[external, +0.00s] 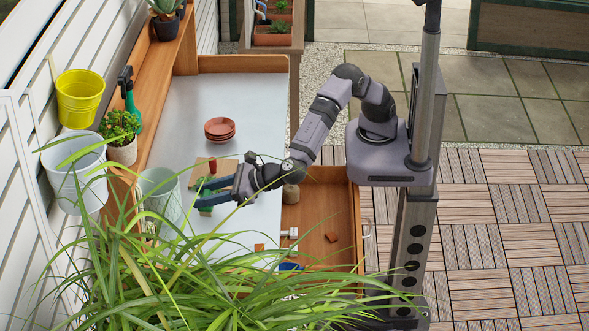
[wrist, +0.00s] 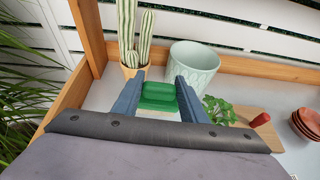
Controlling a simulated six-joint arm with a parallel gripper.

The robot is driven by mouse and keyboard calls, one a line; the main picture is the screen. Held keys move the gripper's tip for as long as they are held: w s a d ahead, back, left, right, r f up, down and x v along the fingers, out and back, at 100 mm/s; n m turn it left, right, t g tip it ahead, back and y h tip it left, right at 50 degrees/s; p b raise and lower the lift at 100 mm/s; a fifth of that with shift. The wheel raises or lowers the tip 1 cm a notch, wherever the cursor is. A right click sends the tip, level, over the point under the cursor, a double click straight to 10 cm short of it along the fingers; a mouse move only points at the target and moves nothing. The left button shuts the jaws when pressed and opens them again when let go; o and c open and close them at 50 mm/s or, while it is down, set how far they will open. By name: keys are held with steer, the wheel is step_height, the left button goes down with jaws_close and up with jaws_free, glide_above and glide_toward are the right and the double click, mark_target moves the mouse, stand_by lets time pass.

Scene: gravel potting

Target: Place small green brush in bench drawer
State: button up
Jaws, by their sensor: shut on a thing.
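The small green brush (wrist: 157,97) sits between the two fingers of my gripper (wrist: 160,82) in the wrist view. My gripper is shut on it. In the external view my gripper (external: 208,191) is over the grey bench top, beside the pale green pot, and only a little green of the brush shows. I cannot tell how far the brush is above the bench. The bench drawer (external: 333,188) is pulled open to the right of the bench top, below my arm. Long grass leaves hide its near end.
The pale green pot (wrist: 193,65) and a potted cactus (wrist: 138,42) stand just beyond the fingers. A wooden board (external: 211,171) and terracotta saucers (external: 219,128) are on the bench. The drawer holds several small things, including a brown block (external: 331,237); part of its floor is bare.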

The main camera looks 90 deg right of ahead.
mark_target(205, 193)
step_height(205, 193, up, 5)
steer(key=p, duration=0.4)
steer(key=shift+r+p, duration=0.15)
steer(key=shift+p, duration=0.15)
steer(key=shift+w+d, duration=0.2)
steer(key=w+d+f+m+g+h, duration=0.1)
steer(key=w+d+m+h, duration=0.3)
steer(key=d, duration=0.7)
steer(key=w+d+f+m+h, duration=0.1)
steer(key=w+d, duration=0.4)
steer(key=d, duration=0.6)
steer(key=s+d+f+m+g+h, duration=0.2)
steer(key=s+d+m+g+h, duration=0.15)
steer(key=s+d, duration=0.35)
steer(key=s+d+f+m+g+h, duration=0.2)
steer(key=s+d+m+g+h, duration=0.15)
steer(key=d, duration=0.65)
steer(key=shift+m, duration=0.4)
steer(key=shift+s+a+f+p, duration=0.15)
steer(key=shift+f+p, duration=0.4)
steer(key=shift+f, duration=1.9)
steer(key=shift+s+a+f+p, duration=0.1)
steer(key=shift+s+f+p, duration=0.3)
steer(key=shift+f, duration=2.05)
